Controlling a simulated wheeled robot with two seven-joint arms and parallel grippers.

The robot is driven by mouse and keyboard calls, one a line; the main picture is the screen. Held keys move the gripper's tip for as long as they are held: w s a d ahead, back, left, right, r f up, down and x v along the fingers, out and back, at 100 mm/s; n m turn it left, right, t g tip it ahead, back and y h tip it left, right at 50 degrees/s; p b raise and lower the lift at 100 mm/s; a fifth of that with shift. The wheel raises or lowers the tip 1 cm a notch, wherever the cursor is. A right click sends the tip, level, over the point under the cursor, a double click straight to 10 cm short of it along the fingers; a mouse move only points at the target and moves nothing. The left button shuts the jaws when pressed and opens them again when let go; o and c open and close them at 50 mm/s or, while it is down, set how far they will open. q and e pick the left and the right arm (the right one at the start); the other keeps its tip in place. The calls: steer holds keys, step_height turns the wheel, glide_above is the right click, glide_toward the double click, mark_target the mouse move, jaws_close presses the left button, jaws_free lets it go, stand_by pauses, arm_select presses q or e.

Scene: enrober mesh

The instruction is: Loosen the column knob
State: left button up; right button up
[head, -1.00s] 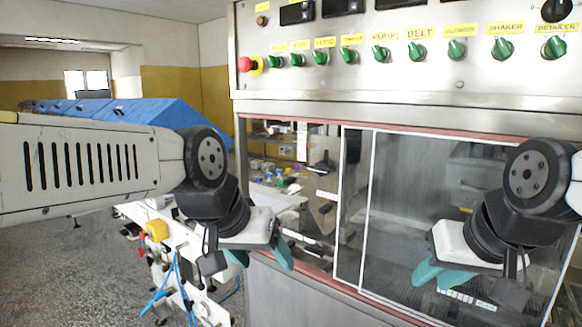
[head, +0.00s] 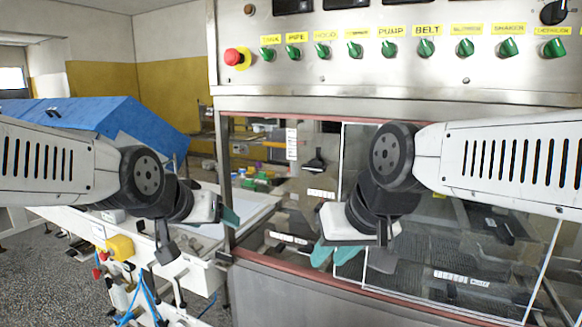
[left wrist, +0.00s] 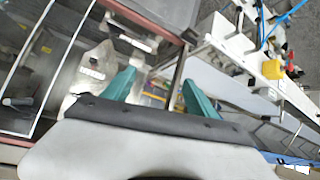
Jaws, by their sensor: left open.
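I cannot pick out the column knob with certainty in either view. My left gripper (head: 230,217) is beside the left edge of the machine's window, above the white conveyor frame. In the left wrist view its two teal fingers (left wrist: 160,86) are well apart with nothing between them. My right gripper (head: 333,257) hangs in front of the machine's glass, its teal fingers pointing down. Its fingers look empty, but their gap is not clear.
The steel control panel (head: 400,73) has a row of green knobs (head: 389,48) and a red button (head: 236,57). A blue cover (head: 130,120) stands at left. A yellow box (head: 120,247) is on the conveyor (head: 200,274). Speckled floor (head: 50,285) lies at lower left.

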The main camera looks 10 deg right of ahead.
arm_select(q)
steer(key=w+d+r+m+t+h, duration=0.2)
steer(key=w+d, duration=0.4)
steer(key=d, duration=0.2)
steer(key=m+t+h, duration=0.2)
steer(key=t+h, duration=0.2)
glide_toward(312, 167)
steer(key=x, duration=1)
steer(key=shift+w+d, duration=0.25)
steer(key=shift+w, duration=0.05)
steer(key=c, duration=1.1)
